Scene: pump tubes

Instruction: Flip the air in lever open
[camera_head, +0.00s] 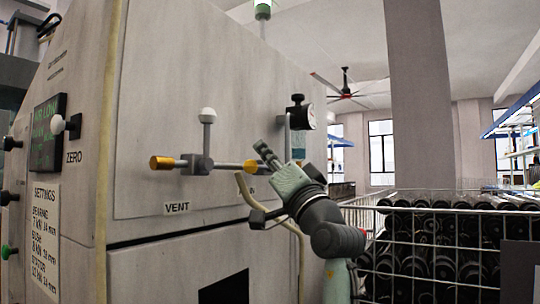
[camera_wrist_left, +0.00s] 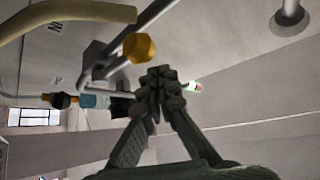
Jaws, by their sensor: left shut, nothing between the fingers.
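My left gripper (camera_head: 263,150) is shut and empty in front of the machine's side panel. Its fingertips point up and left, close to a yellow pipe end (camera_head: 250,166). In the left wrist view my left gripper (camera_wrist_left: 160,80) has its fingertips together, just below the yellow end (camera_wrist_left: 138,47) in the picture. A grey valve block (camera_wrist_left: 96,58) with a thin metal rod (camera_wrist_left: 150,14) shows beyond it. Which part is the air in lever is unclear; the gripper hides much of that area and its label in the head view. My right gripper is not in view.
Left of the gripper is the VENT valve (camera_head: 197,163) with an upright, white-tipped lever (camera_head: 208,117). A black gauge (camera_head: 301,117) is right of the fingertips. A bent beige hose (camera_head: 245,190) runs near them. A wire crate of dark cylinders (camera_head: 440,250) stands right.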

